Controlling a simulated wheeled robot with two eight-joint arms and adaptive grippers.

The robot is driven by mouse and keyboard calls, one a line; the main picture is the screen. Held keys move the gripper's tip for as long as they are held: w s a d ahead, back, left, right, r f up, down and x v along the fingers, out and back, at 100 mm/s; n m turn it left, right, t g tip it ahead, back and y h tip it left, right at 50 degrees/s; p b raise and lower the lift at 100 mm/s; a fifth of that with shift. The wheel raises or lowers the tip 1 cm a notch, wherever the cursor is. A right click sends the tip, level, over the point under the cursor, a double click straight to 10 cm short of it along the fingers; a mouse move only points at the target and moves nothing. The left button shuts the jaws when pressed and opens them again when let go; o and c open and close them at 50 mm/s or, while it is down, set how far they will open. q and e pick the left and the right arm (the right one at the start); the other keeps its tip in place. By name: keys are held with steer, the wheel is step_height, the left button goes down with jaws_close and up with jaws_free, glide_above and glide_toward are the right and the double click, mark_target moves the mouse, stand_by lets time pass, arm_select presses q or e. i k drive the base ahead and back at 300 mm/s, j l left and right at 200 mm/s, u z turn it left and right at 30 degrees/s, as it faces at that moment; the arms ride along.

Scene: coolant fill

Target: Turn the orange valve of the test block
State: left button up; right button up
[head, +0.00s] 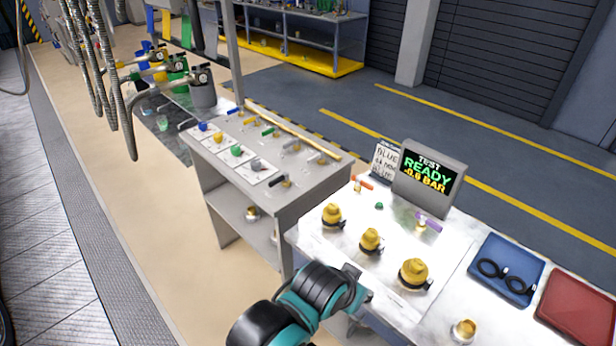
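The orange valve handle (363,182) is at the back left of the white work table, beside the test display (430,180). The display reads TEST READY and -0.6 BAR. A purple handle (429,222) and a small green part (379,206) sit near it. My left gripper (358,287) is at the table's front left edge, in front of the brass caps and well short of the orange handle. It touches no valve that I can see. Its fingers are mostly hidden, so its opening does not show. My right gripper is out of view.
Several brass caps (370,240) stand on the table between my arm and the handle. A blue tray (506,268) with black rings and a red tray (580,308) lie at right. A grey bench (300,195) with coloured valves stands left. A card (384,160) stands behind.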

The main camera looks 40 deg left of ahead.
mark_target(358, 180)
steer(key=u, duration=0.95)
steer(key=i+z, duration=0.5)
steer(key=i+j+z, duration=0.15)
steer(key=z, duration=0.35)
steer(key=i, duration=0.1)
